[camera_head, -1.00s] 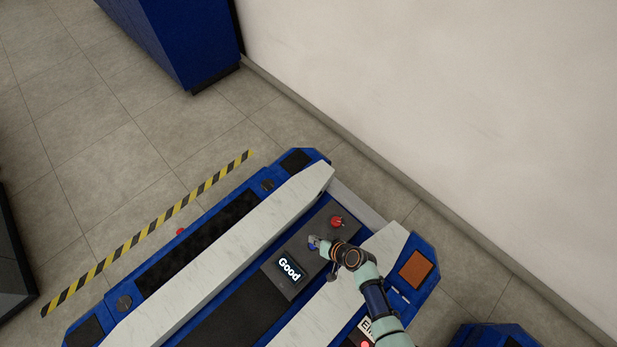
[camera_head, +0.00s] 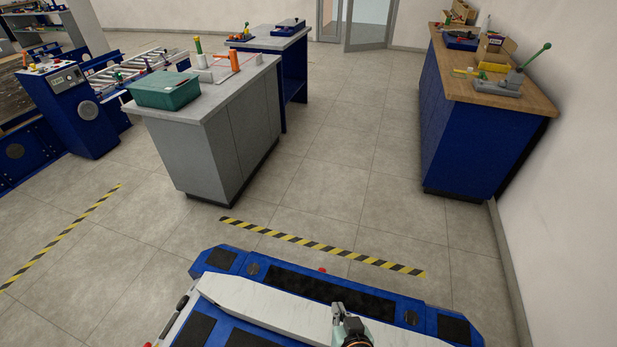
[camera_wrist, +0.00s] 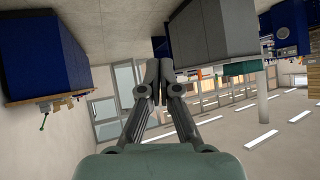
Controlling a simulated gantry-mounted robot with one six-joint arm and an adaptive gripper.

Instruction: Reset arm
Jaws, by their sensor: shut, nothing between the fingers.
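My gripper (camera_head: 343,316) is at the bottom of the head view, above the blue and white cart (camera_head: 300,305). In the wrist view my gripper (camera_wrist: 159,75) has its two fingertips together with nothing between them. It points out over the room, and the wrist picture is upside down, with the floor at the top. The gripper appears to touch nothing. Most of my arm is below the head view's edge.
A grey cabinet (camera_head: 214,150) with a green bin (camera_head: 165,91) stands ahead. A blue workbench (camera_head: 465,145) stands along the right wall. A striped floor line (camera_head: 320,246) lies before the cart. The floor between is clear.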

